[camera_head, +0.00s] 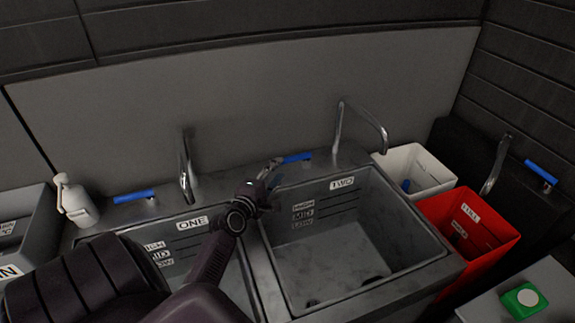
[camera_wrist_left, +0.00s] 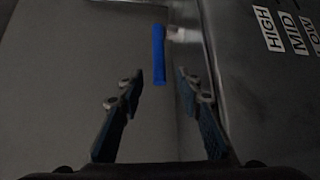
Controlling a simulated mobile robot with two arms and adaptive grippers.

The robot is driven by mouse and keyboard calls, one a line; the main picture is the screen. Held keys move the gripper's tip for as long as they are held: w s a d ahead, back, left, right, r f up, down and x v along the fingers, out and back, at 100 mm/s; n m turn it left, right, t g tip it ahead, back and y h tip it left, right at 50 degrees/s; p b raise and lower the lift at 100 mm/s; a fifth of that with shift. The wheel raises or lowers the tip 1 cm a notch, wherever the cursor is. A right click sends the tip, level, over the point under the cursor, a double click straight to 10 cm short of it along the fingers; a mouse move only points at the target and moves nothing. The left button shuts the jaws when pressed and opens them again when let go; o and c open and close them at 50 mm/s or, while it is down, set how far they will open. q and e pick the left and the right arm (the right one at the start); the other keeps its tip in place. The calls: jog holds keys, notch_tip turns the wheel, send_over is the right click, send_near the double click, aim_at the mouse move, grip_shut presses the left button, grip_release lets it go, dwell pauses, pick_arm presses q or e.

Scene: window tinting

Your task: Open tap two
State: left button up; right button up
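Tap two has a blue lever handle (camera_head: 297,157) on the back ledge of the sink and a curved metal spout (camera_head: 362,118) to its right. The handle also shows in the left wrist view (camera_wrist_left: 158,54), ahead of the fingers and between their lines. My left gripper (camera_head: 272,172) is open and empty, just left of the handle in the head view. Its two fingers (camera_wrist_left: 157,82) stand apart in the wrist view, and no contact with the handle is clear. My right gripper is not in view.
Basin two (camera_head: 400,215), labelled TWO, is empty below the tap. Basin one, with its blue lever (camera_head: 134,196) and spout (camera_head: 186,168), lies left, partly behind my arm. A white bottle (camera_head: 74,200), white bin (camera_head: 417,168) and red bin (camera_head: 468,225) stand around.

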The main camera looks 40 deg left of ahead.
aim_at(285, 163)
pick_arm(q)
jog(key=shift+x, duration=3.85)
jog(key=shift+c, duration=0.5)
grip_shut()
